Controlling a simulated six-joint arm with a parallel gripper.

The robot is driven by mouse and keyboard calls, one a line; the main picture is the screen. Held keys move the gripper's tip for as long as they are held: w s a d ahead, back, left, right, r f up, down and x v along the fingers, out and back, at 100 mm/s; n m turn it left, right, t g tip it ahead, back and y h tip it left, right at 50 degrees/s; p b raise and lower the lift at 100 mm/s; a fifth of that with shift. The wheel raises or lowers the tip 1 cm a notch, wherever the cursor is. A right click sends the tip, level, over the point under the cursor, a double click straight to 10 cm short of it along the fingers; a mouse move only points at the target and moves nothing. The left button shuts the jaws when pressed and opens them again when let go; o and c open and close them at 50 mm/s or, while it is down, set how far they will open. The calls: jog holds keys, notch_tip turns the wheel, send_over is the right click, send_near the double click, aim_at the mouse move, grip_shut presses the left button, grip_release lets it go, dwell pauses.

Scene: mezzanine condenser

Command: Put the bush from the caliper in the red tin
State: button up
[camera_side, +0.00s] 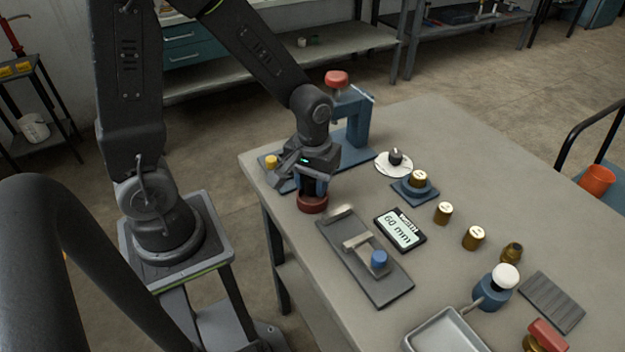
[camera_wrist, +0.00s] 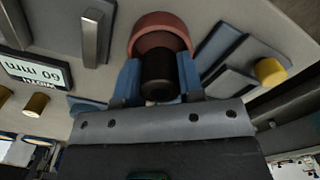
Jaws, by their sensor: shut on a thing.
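My gripper (camera_side: 313,191) points down over the red tin (camera_side: 312,204) near the table's left edge. In the wrist view its two blue fingers (camera_wrist: 158,80) are shut on a dark, round bush (camera_wrist: 158,76). The bush is at the mouth of the red tin (camera_wrist: 158,22); I cannot tell how far inside it is or whether it touches the bottom. The caliper (camera_side: 385,290) is a grey plate with upright jaws and a blue knob, just right of the tin. No bush shows between its jaws.
A display (camera_side: 400,229) reads 60 mm. Brass bushes (camera_side: 443,213) stand to its right, one on a blue stand (camera_side: 415,190). A blue press with a red knob (camera_side: 337,79) stands close behind my gripper. A grey tray (camera_side: 445,332) lies at the front.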

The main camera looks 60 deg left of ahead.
jog(key=shift+f, duration=0.15)
jog(key=shift+f, duration=0.4)
jog(key=o, duration=0.9)
jog(key=shift+s+f, duration=0.1)
jog(key=shift+f, duration=0.05)
jog(key=shift+o, duration=0.6)
notch_tip(320, 180, up, 12)
jog(key=shift+r, duration=0.15)
jog(key=s+d+r+m+t, duration=0.1)
jog(key=s+r+m+t, duration=0.4)
jog(key=s+r+m, duration=0.1)
jog(key=shift+s+d+r+m+t, duration=0.35)
jog(key=shift+s+r, duration=0.2)
jog(key=shift+s, duration=0.5)
